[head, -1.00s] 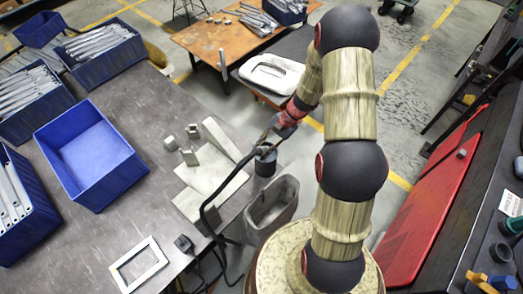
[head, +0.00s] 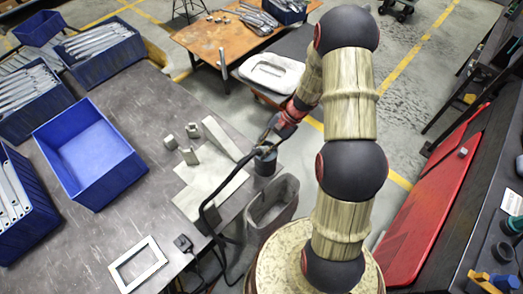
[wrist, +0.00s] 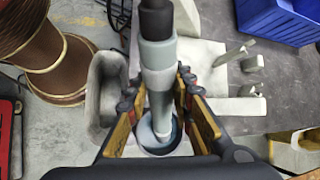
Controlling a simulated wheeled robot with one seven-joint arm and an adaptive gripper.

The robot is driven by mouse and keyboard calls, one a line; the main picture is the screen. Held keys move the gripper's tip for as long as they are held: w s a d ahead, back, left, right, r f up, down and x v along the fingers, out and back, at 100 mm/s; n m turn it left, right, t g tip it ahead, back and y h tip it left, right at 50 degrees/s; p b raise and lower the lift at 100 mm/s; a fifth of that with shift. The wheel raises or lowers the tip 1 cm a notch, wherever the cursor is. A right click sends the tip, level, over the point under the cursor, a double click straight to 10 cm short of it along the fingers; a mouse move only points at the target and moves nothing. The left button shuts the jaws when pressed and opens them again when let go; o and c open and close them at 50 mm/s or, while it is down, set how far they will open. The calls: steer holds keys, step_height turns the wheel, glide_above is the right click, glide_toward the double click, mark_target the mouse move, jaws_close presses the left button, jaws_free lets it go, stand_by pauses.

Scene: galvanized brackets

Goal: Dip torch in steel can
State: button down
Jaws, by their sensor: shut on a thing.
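My gripper (wrist: 160,112) is shut on the torch (wrist: 158,70), a grey stepped cylinder with a dark top.
A blue crate (head: 88,150), a white frame (head: 138,264) and a small black box (head: 183,243) are on the table (head: 110,225).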

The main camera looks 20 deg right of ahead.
mark_target(263, 151)
steer(key=shift+f+b, duration=0.7)
steer(key=shift+b, duration=0.05)
stand_by(2.8)
steer(key=shift+r+p, duration=2.1)
steer(key=shift+r, duration=1.45)
